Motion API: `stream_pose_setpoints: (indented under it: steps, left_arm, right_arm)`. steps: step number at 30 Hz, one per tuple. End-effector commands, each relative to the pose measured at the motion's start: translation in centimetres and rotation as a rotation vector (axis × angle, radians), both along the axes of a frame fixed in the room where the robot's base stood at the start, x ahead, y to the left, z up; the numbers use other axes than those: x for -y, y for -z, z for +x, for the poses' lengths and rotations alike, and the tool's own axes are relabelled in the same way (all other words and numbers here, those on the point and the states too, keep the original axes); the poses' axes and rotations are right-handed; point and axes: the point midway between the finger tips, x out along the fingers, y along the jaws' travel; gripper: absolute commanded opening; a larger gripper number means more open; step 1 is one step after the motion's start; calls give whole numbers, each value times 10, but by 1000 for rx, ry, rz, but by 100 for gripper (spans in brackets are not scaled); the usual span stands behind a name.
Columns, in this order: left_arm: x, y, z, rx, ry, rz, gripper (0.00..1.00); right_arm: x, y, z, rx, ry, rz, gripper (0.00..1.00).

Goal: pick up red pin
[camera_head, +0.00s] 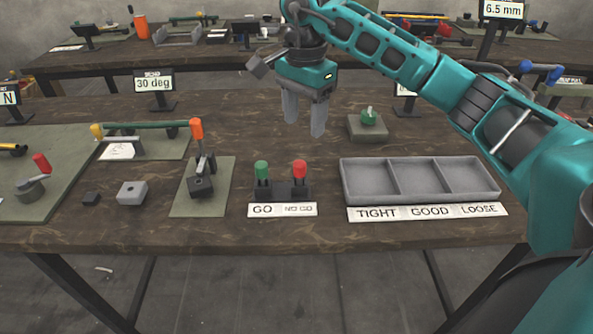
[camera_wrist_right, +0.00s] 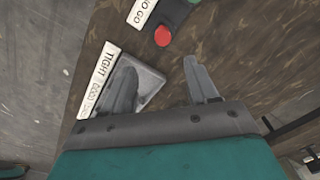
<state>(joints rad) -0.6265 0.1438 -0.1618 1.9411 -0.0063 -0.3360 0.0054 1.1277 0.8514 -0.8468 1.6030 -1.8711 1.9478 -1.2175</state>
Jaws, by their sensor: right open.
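The red pin (camera_head: 299,170) stands upright in the right side of a dark block (camera_head: 281,190), behind the "NO GO" label. It also shows in the right wrist view as a red round top (camera_wrist_right: 162,37). A green pin (camera_head: 262,170) stands to its left in the same block. My right gripper (camera_head: 304,128) is open and empty, above the table and behind the red pin, apart from it. My left gripper is not in view.
A grey three-compartment tray (camera_head: 345,185) labelled TIGHT, GOOD, LOOSE lies to the right. A clamp with an orange handle (camera_head: 197,130) stands left of the block. A green-knobbed part on a pad (camera_head: 367,128) sits behind the tray.

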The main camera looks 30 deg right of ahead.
Motion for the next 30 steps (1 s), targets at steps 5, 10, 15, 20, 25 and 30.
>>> stream_pose_setpoints:
  steps: [5,10,15,20,25,30]
  left_arm:
    - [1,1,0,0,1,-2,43]
    - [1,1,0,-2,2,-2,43]
    - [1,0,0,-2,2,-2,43]
    - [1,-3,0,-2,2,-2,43]
    - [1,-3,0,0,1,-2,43]
    - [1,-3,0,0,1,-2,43]
  right_arm:
    - [-1,37,-1,-6,-1,3,58]
    - [-2,60,0,-3,-1,3,58]
    - [-3,71,1,-1,-1,6,58]
    - [-7,95,4,-6,-2,6,58]
    - [-7,114,4,-2,0,5,58]
    - [-7,118,5,0,-1,5,58]
